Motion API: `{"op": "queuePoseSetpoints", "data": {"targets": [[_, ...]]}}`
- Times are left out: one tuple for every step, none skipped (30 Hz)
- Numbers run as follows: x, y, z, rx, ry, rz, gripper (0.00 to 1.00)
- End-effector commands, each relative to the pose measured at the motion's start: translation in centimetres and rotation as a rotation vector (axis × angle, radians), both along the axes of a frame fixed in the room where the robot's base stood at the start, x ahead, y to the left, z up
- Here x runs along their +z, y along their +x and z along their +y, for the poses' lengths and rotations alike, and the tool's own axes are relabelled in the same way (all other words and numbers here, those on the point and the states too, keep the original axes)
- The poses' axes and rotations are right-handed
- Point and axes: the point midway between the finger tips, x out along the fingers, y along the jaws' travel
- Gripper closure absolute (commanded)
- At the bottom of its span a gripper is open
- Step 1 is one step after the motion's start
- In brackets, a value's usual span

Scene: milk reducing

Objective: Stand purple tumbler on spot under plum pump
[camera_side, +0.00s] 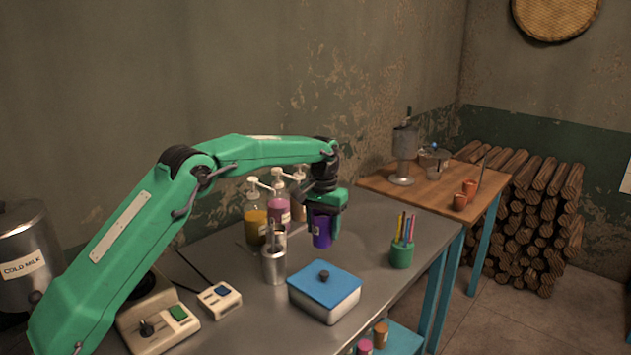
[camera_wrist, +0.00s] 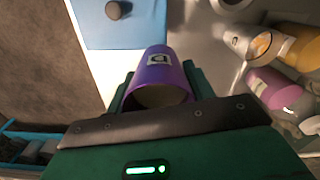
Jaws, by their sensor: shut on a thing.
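The purple tumbler (camera_side: 322,230) is upright in my gripper (camera_side: 326,208), in the middle of the side view. In the wrist view the tumbler (camera_wrist: 160,76) sits between the green jaws, its open mouth towards the camera and a small label on its side. My gripper (camera_wrist: 160,95) is shut on it. Pump bottles stand behind and left of it: one with pink-purple liquid (camera_side: 279,210) and one with yellow liquid (camera_side: 255,222). They also show at the right of the wrist view, pink-purple (camera_wrist: 268,88) and yellow (camera_wrist: 300,48). I cannot make out the spot under the pump.
A blue-lidded box (camera_side: 324,287) stands in front of the tumbler. A steel container (camera_side: 273,264) stands to the left, near the bottles. A green pen cup (camera_side: 401,254) stands to the right. The metal table (camera_side: 375,222) is bare between the tumbler and pen cup.

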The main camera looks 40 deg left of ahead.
Motion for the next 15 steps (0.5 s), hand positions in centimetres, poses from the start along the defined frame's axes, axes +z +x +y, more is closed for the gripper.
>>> {"op": "queuePoseSetpoints", "data": {"targets": [[0.0,0.0,0.0,0.001,0.0,-0.001,0.8],[0.0,0.0,0.0,0.001,0.0,-0.001,0.8],[0.0,0.0,0.1,0.001,0.0,-0.001,0.8],[0.0,0.1,0.1,0.001,0.0,-0.001,0.8],[-0.1,0.1,0.2,0.001,0.0,-0.001,0.8],[-0.2,0.1,0.3,0.001,0.0,-0.001,0.8],[-0.3,0.2,0.5,0.002,0.0,-0.001,0.8],[-0.4,0.2,0.6,0.002,0.0,0.0,0.8],[-0.6,0.3,1.0,0.002,0.0,0.001,0.8],[-0.8,0.4,1.2,0.002,0.0,0.001,0.8],[-1.0,0.6,1.5,0.002,0.0,0.0,0.8],[-1.3,0.7,2.1,0.002,0.0,0.0,0.8],[-1.6,0.8,2.5,0.003,0.0,0.001,0.8],[-1.9,1.0,2.9,0.004,0.0,0.001,0.8],[-2.2,1.2,3.5,0.003,0.0,0.0,0.8]]}}
